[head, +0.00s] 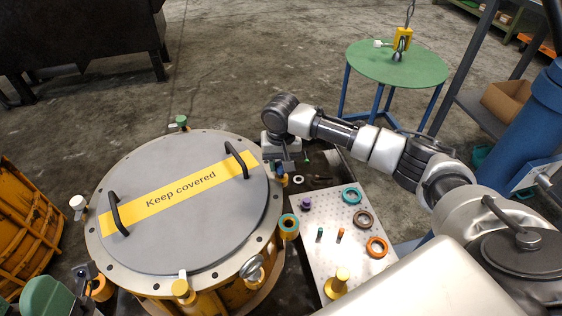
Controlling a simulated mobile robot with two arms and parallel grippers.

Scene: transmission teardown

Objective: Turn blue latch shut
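The blue latch (283,178) is a small blue piece at the right rim of the round housing, largely hidden by my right gripper. My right gripper (281,163) points down over that rim, right at or just above the latch. Its fingers are small and partly hidden, so I cannot tell whether they are open or touch the latch. The grey cover (190,225), with a yellow "Keep covered" strip and two black handles, lies on the housing. Green (181,122), white (78,202) and yellow (182,287) latches stand around the rim. My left gripper is not in view.
A perforated plate (325,262) with rings and small parts lies to the right of the housing. A green round table (375,62) stands behind, under a yellow hook block (402,38).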

